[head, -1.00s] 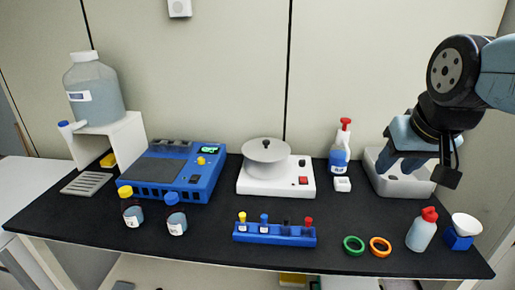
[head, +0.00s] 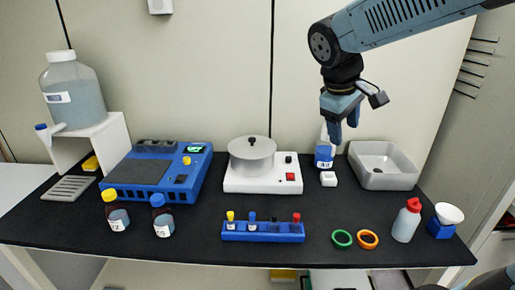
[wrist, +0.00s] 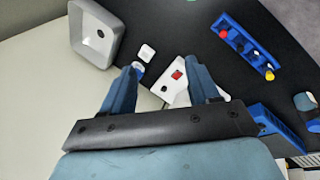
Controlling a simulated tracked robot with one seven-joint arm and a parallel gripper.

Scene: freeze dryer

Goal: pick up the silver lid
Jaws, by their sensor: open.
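The silver lid (head: 252,148) sits on top of the round grey pot of the white freeze dryer (head: 262,184), at the middle back of the black bench. It has a small dark knob on top. In the wrist view the white base (wrist: 182,97) shows between and beyond my fingers; the lid cannot be made out there. My gripper (head: 343,133) is open and empty, in the air to the right of the lid, above and in front of the spray bottle. In the wrist view my two blue fingers (wrist: 162,82) are spread apart.
A blue hotplate (head: 154,175) is at left. A blue tube rack (head: 262,231) and green and orange rings (head: 341,239) lie in front.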

